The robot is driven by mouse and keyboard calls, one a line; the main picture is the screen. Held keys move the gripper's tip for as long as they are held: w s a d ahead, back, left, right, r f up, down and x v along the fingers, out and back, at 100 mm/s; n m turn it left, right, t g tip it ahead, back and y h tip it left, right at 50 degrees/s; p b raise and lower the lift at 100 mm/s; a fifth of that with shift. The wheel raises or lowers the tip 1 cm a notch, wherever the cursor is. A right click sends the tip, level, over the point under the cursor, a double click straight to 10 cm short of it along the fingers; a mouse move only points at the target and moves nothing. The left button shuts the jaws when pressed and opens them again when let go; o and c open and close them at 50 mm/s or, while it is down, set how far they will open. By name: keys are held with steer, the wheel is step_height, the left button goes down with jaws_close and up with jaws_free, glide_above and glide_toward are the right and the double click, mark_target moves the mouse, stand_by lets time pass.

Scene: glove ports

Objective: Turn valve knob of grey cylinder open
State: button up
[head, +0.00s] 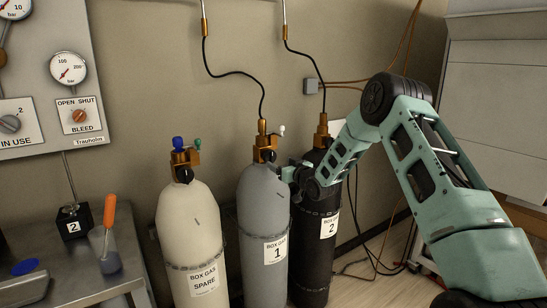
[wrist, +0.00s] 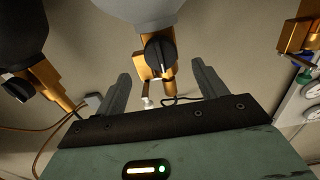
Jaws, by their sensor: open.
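The grey cylinder (head: 262,215), labelled BOX GAS 1, stands upright between a cream and a black cylinder. Its brass valve (head: 264,142) carries a black valve knob (head: 267,156) facing forward and a small white knob (head: 282,131). In the wrist view the black knob (wrist: 160,56) with a white pointer line shows just beyond the fingertips, roughly midway between them. The grey cylinder's shoulder (wrist: 140,10) shows at the top. My gripper (wrist: 162,85) is open and empty, its fingers apart from the knob. In the head view my gripper (head: 290,173) is at the cylinder's right shoulder; its fingertips are hard to make out.
The cream spare cylinder (head: 190,225) stands left, with blue and green knobs. The black cylinder (head: 312,245), labelled 2, stands close right, partly behind my arm. Black hoses (head: 248,75) rise to wall pipes. A metal bench (head: 110,280) with an orange-handled tool (head: 109,215) is left.

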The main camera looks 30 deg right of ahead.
mark_target(272, 158)
steer(key=shift+w+a+p, duration=0.15)
steer(key=shift+w+p, duration=0.35)
steer(key=shift+w, duration=2.4)
steer(key=c, duration=1)
